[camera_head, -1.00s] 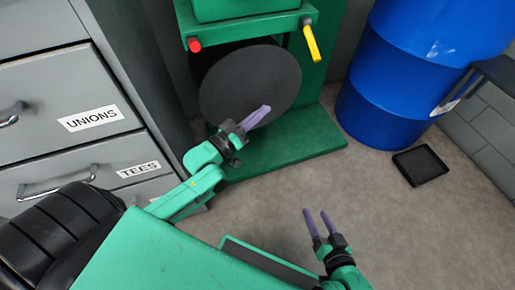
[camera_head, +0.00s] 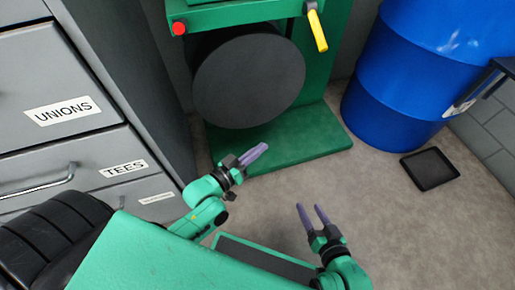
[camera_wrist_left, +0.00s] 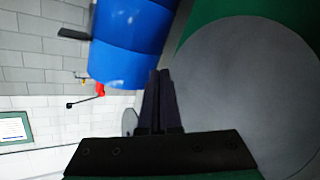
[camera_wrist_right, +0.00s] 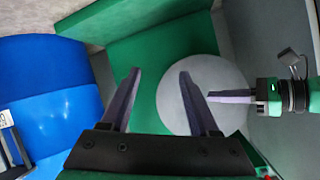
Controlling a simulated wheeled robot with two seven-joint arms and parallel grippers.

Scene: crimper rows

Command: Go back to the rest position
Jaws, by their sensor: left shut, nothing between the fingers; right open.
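My left gripper (camera_head: 254,155) is shut and empty in the head view, in front of the green machine's base. In the left wrist view its fingers (camera_wrist_left: 158,100) lie together beside the grey disc. My right gripper (camera_head: 312,208) is open and empty above the bare floor, right of the left one. In the right wrist view its fingers (camera_wrist_right: 158,85) stand apart with nothing between them, and my left gripper (camera_wrist_right: 232,97) shows at the right.
A green machine (camera_head: 325,140) with a dark round disc (camera_head: 250,85) stands ahead. Grey drawers (camera_head: 60,150) labelled UNIONS and TEES are at the left. A blue barrel (camera_head: 400,75) and a black tray (camera_head: 430,168) are at the right. The floor (camera_head: 400,230) at front right is clear.

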